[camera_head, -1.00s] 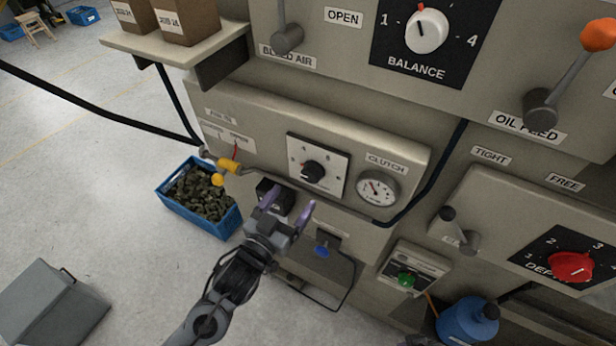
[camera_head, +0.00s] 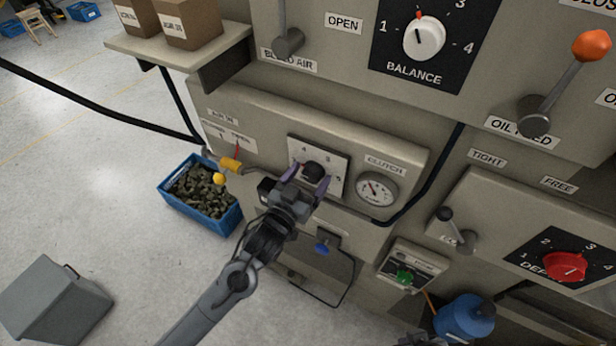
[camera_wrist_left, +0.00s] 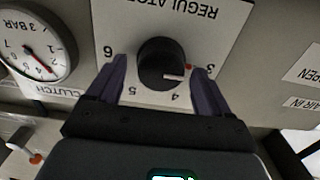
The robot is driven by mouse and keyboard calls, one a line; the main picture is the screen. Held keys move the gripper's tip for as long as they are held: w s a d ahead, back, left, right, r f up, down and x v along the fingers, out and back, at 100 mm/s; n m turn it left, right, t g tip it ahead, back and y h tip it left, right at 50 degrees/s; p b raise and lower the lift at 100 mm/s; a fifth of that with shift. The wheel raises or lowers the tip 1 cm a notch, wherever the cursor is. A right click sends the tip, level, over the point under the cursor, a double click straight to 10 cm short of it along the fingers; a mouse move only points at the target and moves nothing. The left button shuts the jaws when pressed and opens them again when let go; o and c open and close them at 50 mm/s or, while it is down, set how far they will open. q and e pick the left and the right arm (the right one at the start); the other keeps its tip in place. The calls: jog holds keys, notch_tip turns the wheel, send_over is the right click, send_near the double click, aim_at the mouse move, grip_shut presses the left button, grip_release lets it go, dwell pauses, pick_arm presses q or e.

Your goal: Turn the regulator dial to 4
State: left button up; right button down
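The regulator dial (camera_head: 313,171) is a black knob on a white plate with numbers, on the grey machine front. In the left wrist view the dial (camera_wrist_left: 160,62) appears upside down, with 3, 4, 5 and 6 readable around it. Its white mark points to the right side, near the 3 or between 3 and 4. My left gripper (camera_head: 308,181) is open in front of the dial. In the left wrist view its purple fingers (camera_wrist_left: 162,80) stand on either side of the knob, with gaps visible.
The clutch gauge (camera_head: 376,189) is right of the regulator plate. A yellow-handled valve (camera_head: 231,165) and a blue crate (camera_head: 228,221) are to the left. The balance dial (camera_head: 424,38) and an orange-knobbed lever (camera_head: 590,45) are above. A red dial (camera_head: 566,267) is at lower right.

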pick_arm(q)
jog(key=c, duration=0.9)
jog(key=shift+m, duration=1.2)
jog(key=m, duration=0.3)
jog(key=shift+d+m, duration=0.1)
jog(key=shift+m, duration=0.2)
jog(key=m, duration=0.4)
jog(key=shift+s+d+f+m+b, duration=0.1)
jog(key=shift+f+m+b, duration=0.05)
jog(key=shift+m+b, duration=0.2)
jog(key=shift+m, duration=0.55)
